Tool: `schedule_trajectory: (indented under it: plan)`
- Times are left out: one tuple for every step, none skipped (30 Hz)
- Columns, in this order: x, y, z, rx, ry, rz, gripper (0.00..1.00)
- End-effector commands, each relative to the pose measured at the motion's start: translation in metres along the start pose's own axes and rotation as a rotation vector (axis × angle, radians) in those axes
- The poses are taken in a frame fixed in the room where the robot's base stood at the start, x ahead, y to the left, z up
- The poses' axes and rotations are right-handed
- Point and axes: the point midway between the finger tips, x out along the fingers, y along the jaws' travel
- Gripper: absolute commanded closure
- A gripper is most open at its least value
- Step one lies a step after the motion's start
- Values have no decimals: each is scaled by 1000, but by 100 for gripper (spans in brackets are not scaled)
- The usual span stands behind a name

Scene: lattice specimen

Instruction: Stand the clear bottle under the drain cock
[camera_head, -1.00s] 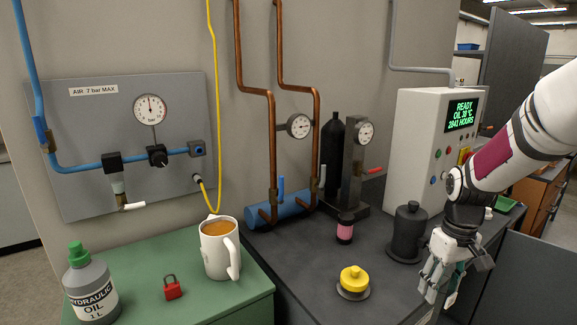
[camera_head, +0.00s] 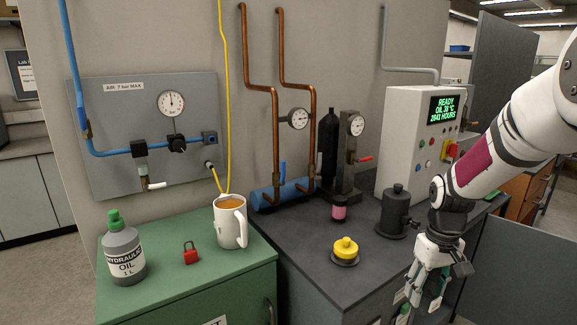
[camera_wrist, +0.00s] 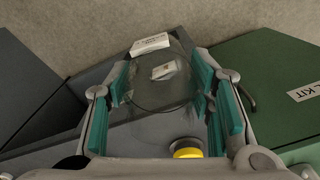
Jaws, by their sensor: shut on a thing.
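My gripper (camera_head: 430,285) hangs low at the right of the head view, beside the dark bench. In the wrist view, its teal-padded fingers (camera_wrist: 162,88) are closed on the sides of a clear bottle (camera_wrist: 150,98). The see-through bottle is hard to make out in the head view. On the wall panel at left, a cock with a white lever (camera_head: 154,186) hangs below the black fitting on the blue air pipe. It is far from my gripper. I cannot tell for sure that it is the drain cock.
The green cabinet (camera_head: 235,292) holds an oil bottle (camera_head: 124,255), a red padlock (camera_head: 190,256) and a mug (camera_head: 231,222). The dark bench (camera_head: 300,235) carries a yellow-topped piece (camera_head: 345,248), a pink spool (camera_head: 338,212) and a black canister (camera_head: 394,214). A white control box (camera_head: 408,135) stands behind.

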Motion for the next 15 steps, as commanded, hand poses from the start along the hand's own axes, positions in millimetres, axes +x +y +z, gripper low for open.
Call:
schedule_trajectory:
  plan:
    - [5,-8,-3,4,-2,-2,75]
    - [9,-12,-6,8,-2,-2,75]
    - [12,-18,-8,18,-2,-2,75]
    - [16,-23,-10,23,-3,-2,75]
    - [19,-28,-13,31,-3,-2,75]
    - [24,-35,-16,41,-3,-2,75]
    - [28,-40,-18,48,-3,-2,75]
    - [32,-46,-20,56,-3,-2,75]
    - [37,-53,-23,67,-3,-2,75]
    - [41,-60,-24,76,-4,-2,75]
    - [46,-66,-26,84,-4,-2,75]
    - [51,-74,-29,96,-3,-1,75]
    - [56,-81,-31,105,-4,-1,75]
    - [60,-88,-32,114,-4,-1,75]
    - [64,-95,-34,125,-2,-1,75]
